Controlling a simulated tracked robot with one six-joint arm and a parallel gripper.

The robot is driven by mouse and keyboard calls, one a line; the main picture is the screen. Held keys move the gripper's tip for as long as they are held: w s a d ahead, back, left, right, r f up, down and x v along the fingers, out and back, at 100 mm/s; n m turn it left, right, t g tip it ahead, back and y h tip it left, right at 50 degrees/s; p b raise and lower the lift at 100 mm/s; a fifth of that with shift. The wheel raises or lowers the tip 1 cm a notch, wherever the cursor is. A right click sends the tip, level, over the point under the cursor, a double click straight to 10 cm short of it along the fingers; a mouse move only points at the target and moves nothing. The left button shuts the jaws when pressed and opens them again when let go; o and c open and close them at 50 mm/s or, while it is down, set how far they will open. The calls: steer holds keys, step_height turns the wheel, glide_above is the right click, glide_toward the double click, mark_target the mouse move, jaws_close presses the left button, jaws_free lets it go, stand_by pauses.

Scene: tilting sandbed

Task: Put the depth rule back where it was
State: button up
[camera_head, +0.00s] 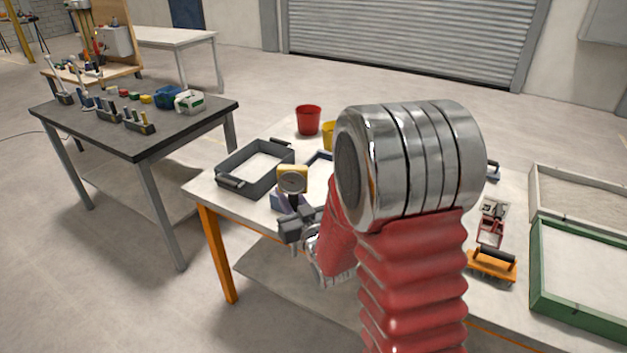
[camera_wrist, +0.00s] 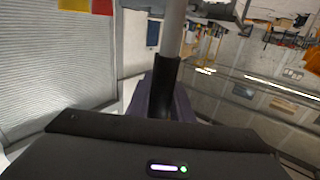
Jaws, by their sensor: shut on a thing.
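My gripper (camera_head: 293,211) is shut on the black sleeve of a dial-headed tool (camera_head: 292,180), held upright at the near left corner of the white table. The tool has a yellow body and a round grey face; I cannot tell whether it is the depth rule. In the wrist view its grey rod and black sleeve (camera_wrist: 164,88) stand between the purple fingers (camera_wrist: 158,104), its head out of frame. A pale upright rod (camera_head: 50,68) stands at the far left of the dark bench. My arm hides the middle of the white table.
A dark grey tray (camera_head: 228,165) with black handles is behind the tool. Red (camera_head: 308,121) and yellow (camera_head: 327,136) buckets stand at the back. Small tools and racks line the dark bench (camera_head: 130,137). At right are an orange black-handled tool (camera_head: 491,267) and a green-framed bed (camera_head: 570,312).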

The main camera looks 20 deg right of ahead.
steer(key=a+f, duration=0.4)
steer(key=a, duration=0.2)
steer(key=shift+s+h, duration=0.3)
steer(key=shift+s, duration=0.1)
steer(key=shift+d, duration=0.1)
